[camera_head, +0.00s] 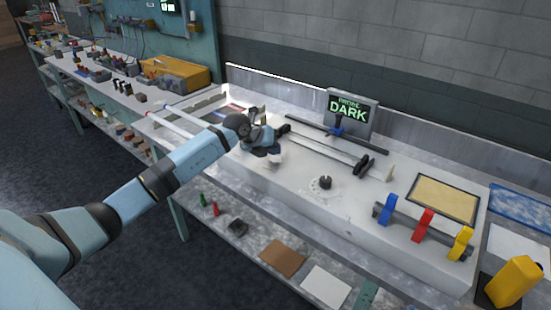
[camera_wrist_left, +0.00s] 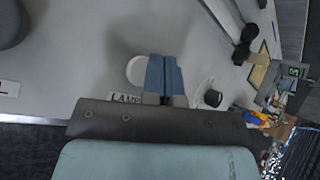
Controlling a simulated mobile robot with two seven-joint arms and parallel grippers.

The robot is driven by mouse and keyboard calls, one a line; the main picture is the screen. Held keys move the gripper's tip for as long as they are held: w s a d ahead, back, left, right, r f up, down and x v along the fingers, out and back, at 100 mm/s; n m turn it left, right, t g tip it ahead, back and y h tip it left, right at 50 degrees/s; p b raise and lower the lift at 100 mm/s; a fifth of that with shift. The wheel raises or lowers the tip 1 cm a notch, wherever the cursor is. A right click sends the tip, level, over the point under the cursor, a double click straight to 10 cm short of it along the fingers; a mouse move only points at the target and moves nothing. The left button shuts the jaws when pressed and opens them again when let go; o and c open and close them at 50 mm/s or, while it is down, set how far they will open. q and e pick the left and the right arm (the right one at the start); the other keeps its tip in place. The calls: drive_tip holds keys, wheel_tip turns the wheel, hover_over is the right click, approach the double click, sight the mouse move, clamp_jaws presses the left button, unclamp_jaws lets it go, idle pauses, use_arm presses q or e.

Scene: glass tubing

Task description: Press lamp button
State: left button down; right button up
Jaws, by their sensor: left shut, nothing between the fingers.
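The lamp button is a round white disc (camera_wrist_left: 136,70) on the pale bench top, with a LAMP label (camera_wrist_left: 127,98) beside it in the left wrist view. My left gripper (camera_wrist_left: 165,62) has its blue fingers together and empty, and they overlap the button's right edge in that view. I cannot tell whether the fingertips touch the button. In the head view my left gripper (camera_head: 271,153) points down over the bench top and hides most of the button's area. A screen (camera_head: 348,109) at the back reads DARK. My right gripper is not in view.
A black dial (camera_head: 325,183) sits to the right of my gripper. Rods (camera_head: 335,154) on supports lie behind it. Blue, red and yellow clamps (camera_head: 423,226) stand further right. The bench top between the gripper and the front edge is clear.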

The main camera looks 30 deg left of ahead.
sight(275, 158)
use_arm(q)
wheel_tip(275, 158, up, 6)
drive_tip(key=p, duration=0.4)
idle(0.5)
